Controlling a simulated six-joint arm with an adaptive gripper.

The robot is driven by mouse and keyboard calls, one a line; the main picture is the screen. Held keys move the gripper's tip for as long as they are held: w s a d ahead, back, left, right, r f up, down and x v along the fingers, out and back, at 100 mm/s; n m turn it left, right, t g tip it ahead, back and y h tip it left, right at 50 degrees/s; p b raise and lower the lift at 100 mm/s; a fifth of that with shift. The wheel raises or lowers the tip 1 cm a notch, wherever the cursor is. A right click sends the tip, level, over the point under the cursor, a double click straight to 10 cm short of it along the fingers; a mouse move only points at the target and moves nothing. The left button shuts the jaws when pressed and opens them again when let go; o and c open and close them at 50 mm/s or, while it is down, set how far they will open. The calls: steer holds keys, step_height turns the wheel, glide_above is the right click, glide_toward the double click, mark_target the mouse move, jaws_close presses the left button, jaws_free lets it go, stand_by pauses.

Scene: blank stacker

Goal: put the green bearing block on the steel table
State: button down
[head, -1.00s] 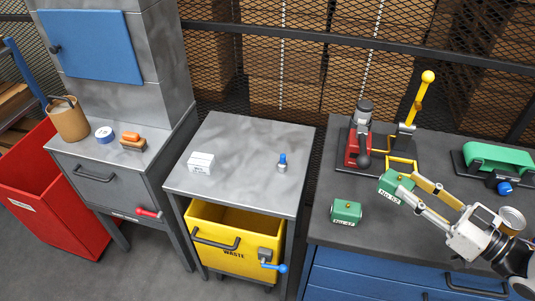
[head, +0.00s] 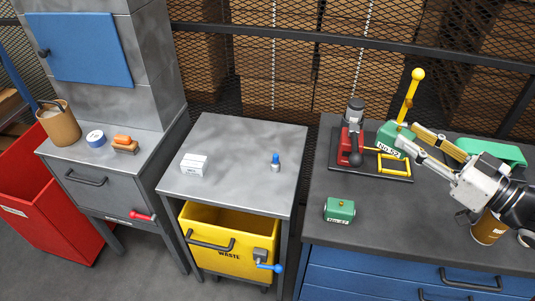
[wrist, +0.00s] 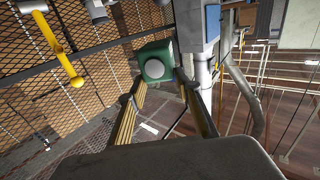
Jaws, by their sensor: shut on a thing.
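A green bearing block (head: 392,139) with a white "No.52" label is held in my gripper (head: 405,142), whose fingers are shut on it. In the head view it overlaps the yellow-handled press, and its exact height is hard to tell. In the wrist view the green block (wrist: 155,62) shows between the fingertips, with a pale round face toward the camera. A second green block (head: 339,209), with a label that looks like "No.47", sits on the dark bench, apart from the gripper. The steel table (head: 235,145) stands in the middle, left of my gripper.
On the steel table are a white box (head: 193,165) and a small blue-topped bottle (head: 276,162), with bare steel between and behind them. A yellow waste bin (head: 205,220) sits under it. A red tool (head: 353,135) and the yellow lever (head: 412,95) stand near the held block.

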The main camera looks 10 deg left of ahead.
steer(key=w+a+r+m+t+h, duration=0.25)
steer(key=w+a, duration=0.25)
steer(key=w, duration=0.4)
steer(key=w+a+r+m+t+h, duration=0.25)
steer(key=w+a, duration=0.25)
steer(key=a, duration=0.5)
steer(key=w+a+r+m+t+h, duration=0.1)
steer(key=w+a+r+h, duration=0.15)
steer(key=w+a, duration=0.55)
steer(key=s+a+f+h, duration=0.1)
steer(key=s+a+f, duration=0.2)
steer(key=a, duration=0.4)
steer(key=s+a+f+m, duration=0.1)
steer(key=s+a+f, duration=0.2)
steer(key=a, duration=0.4)
steer(key=s+a+f+h, duration=0.15)
steer(key=s+a, duration=0.25)
steer(key=a, duration=0.4)
step_height(320, 180, down, 19)
steer(key=shift+w+d+f, duration=0.15)
steer(key=shift+f, duration=0.05)
steer(key=shift+f, duration=0.2)
steer(key=shift+f, duration=2.95)
